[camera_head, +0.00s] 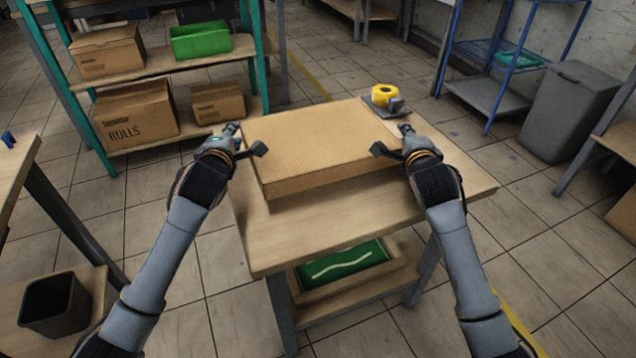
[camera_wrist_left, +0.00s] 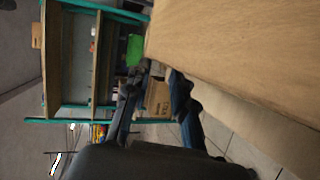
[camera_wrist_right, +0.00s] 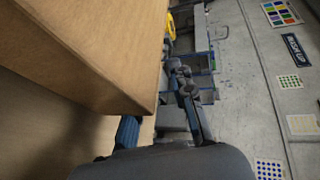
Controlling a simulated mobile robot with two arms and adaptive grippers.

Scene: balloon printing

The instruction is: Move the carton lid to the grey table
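The carton lid (camera_head: 315,140) is a wide, shallow brown cardboard piece lying flat on a wooden-topped table with grey legs (camera_head: 300,235). It also shows close up in the left wrist view (camera_wrist_left: 240,50) and the right wrist view (camera_wrist_right: 90,45). My left gripper (camera_head: 246,140) is at its left edge with fingers spread. My right gripper (camera_head: 391,139) is at its right edge, also with fingers spread. In the head view one finger of each overlaps the lid's edge; I cannot tell whether they touch it. Which table is the grey one is unclear.
A yellow tape roll (camera_head: 385,95) sits at the table's back right. A green tray (camera_head: 342,263) lies on its lower shelf. A teal-framed shelf (camera_head: 165,62) with cartons stands back left. A grey bin (camera_head: 567,112) and blue rack (camera_head: 500,85) stand right. Tiled floor lies between.

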